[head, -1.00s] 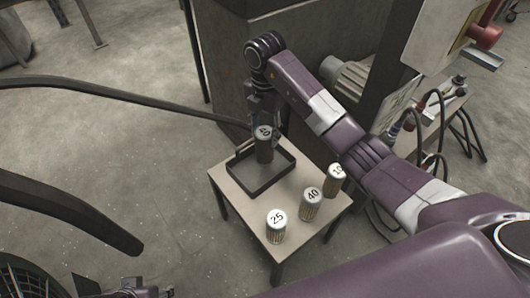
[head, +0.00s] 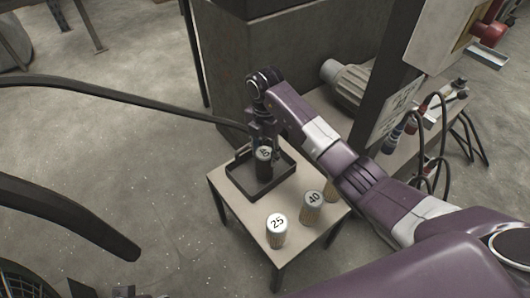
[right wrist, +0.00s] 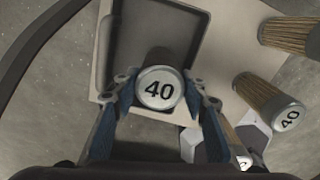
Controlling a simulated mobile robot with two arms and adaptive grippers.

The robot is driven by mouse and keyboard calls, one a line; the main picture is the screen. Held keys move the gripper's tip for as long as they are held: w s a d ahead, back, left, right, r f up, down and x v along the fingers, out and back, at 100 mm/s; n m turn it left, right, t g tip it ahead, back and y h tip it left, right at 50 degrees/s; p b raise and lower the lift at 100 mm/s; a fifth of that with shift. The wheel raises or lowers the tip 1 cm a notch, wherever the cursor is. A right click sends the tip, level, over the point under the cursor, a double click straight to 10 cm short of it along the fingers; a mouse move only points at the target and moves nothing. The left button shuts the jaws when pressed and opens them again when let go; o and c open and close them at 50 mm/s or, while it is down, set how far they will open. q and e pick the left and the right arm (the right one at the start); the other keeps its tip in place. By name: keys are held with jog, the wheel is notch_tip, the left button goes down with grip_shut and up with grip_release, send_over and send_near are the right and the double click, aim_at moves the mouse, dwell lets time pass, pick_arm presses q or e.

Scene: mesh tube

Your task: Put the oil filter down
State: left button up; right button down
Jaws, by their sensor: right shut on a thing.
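My right gripper (head: 262,143) is shut on a dark oil filter (head: 263,164) whose light top reads 40. The filter is upright, over or inside the black tray (head: 262,197) on the small table. I cannot tell whether its base touches the tray floor. In the right wrist view the filter top (right wrist: 159,89) sits between the blue-padded fingers, with the tray (right wrist: 190,45) behind it. My left gripper does not show clearly in the head view.
On the table (head: 245,218) in front of the tray stand a filter marked 25 (head: 276,231) and another marked 40 (head: 313,207). A third filter (head: 331,190) is partly hidden by my right arm. A dark curved bar (head: 60,215) crosses at the left.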

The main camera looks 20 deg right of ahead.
jog(key=c, duration=1.2)
grip_release()
jog(key=shift+o, duration=0.2)
notch_tip(320, 180, up, 6)
jog(key=shift+r+p, duration=0.1)
jog(key=shift+p, duration=0.75)
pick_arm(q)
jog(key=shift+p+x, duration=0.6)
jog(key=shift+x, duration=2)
pick_arm(e)
jog(key=shift+r, duration=3)
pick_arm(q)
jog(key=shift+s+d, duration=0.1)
